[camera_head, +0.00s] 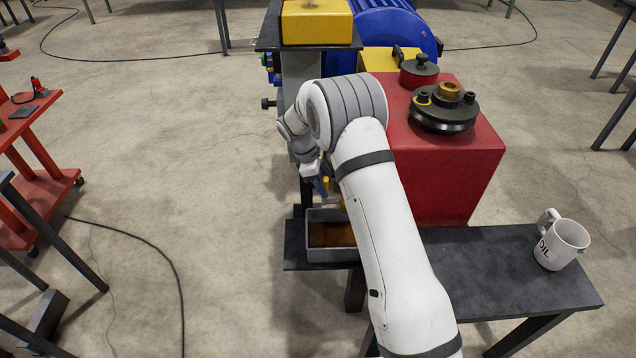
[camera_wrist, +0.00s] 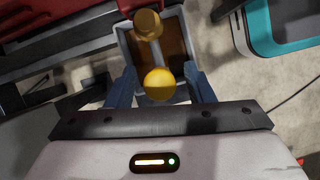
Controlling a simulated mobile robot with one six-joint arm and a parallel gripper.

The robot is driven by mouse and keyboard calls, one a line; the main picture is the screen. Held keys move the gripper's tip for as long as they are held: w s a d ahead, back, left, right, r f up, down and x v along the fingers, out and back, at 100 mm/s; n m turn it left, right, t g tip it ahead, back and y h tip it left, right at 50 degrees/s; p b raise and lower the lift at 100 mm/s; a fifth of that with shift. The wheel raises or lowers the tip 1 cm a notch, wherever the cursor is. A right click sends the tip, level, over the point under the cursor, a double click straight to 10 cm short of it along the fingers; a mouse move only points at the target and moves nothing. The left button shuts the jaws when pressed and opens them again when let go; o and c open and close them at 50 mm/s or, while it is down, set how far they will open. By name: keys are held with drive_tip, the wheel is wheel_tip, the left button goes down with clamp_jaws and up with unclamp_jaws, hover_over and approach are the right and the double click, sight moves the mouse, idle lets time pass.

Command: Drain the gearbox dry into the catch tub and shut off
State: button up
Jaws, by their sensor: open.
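The red gearbox (camera_head: 440,165) stands on a dark bench and carries a black lid and fittings on top. The grey catch tub (camera_head: 330,254) sits on a low shelf with brown liquid inside. The tub also shows in the wrist view (camera_wrist: 126,48), below a brass fitting (camera_wrist: 148,24) and a grey bar. A round yellow knob (camera_wrist: 159,84) lies between the blue fingers of my gripper (camera_wrist: 161,80). The fingers are open, with gaps beside the knob. In the head view my gripper (camera_head: 321,187) is above the tub, partly hidden by my arm. I cannot tell whether liquid is running.
A white mug marked OIL (camera_head: 561,243) stands on the dark bench (camera_head: 490,270) at right. A blue motor (camera_head: 395,25) is behind the gearbox. A red cart (camera_head: 40,140) stands at left. The floor between cart and tub is mostly clear, with a black cable.

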drive_tip(key=shift+c, duration=0.2)
clamp_jaws()
idle(0.4)
